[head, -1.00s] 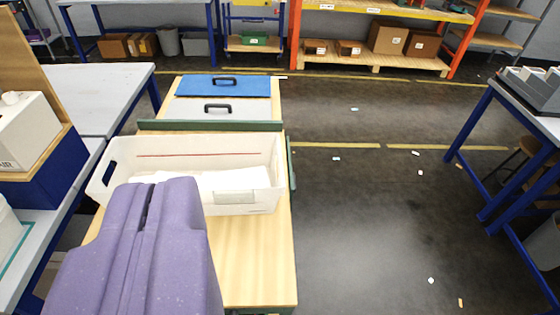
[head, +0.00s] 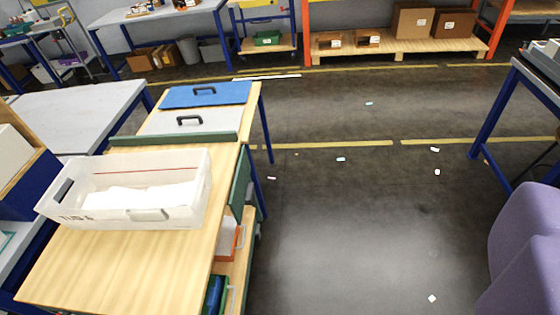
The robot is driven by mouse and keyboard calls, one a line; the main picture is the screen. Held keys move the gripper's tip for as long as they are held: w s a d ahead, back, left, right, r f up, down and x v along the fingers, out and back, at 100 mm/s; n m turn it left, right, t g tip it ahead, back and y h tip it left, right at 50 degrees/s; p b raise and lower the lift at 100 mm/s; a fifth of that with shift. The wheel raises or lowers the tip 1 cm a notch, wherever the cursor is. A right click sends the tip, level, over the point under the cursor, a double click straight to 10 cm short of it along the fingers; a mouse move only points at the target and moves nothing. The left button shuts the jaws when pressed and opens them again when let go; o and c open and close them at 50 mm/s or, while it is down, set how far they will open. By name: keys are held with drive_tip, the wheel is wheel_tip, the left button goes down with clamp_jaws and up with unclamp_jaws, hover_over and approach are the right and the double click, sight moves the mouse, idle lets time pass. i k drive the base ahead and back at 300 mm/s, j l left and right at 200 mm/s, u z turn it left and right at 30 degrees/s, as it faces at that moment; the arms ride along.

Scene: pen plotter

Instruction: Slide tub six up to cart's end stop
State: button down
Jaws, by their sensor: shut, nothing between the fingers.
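The white tub six (head: 180,211) stands upright on the wooden cart top (head: 120,270), with "TUB 6" lettering on its near wall. White material lies inside it, and a red line runs along its inner far wall. A dark green bar (head: 175,139), apparently the end stop, crosses the cart top beyond the tub. A narrow strip of wood seems to show between the tub's far rim and the bar; contact lower down is hidden. A purple part of my arm fills the lower right corner, well away from the tub. My gripper's fingers do not show.
Beyond the bar lie a grey case (head: 187,122) and a blue case (head: 208,94) with black handles. Grey-topped benches (head: 60,112) stand close on the left. The floor (head: 340,230) right of the cart is open, with small scraps. A blue-legged table (head: 498,110) stands right.

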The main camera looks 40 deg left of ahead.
sight(166, 190)
drive_tip(key=i+l+z, duration=0.15)
drive_tip(key=i, duration=0.25)
drive_tip(key=i+l+z, duration=0.15)
drive_tip(key=i+l, duration=0.2)
drive_tip(key=i+u, duration=0.2)
drive_tip(key=u, duration=0.2)
drive_tip(key=i+u, duration=0.25)
drive_tip(key=u, duration=0.15)
drive_tip(key=i+u, duration=0.2)
drive_tip(key=u, duration=0.2)
drive_tip(key=i+j+u, duration=0.2)
drive_tip(key=u, duration=0.25)
drive_tip(key=i+u, duration=0.45)
drive_tip(key=i+j+u, duration=0.1)
drive_tip(key=i+u, duration=0.15)
drive_tip(key=u, duration=0.2)
drive_tip(key=i+l+u, duration=0.1)
drive_tip(key=i+u, duration=0.15)
drive_tip(key=u, duration=0.2)
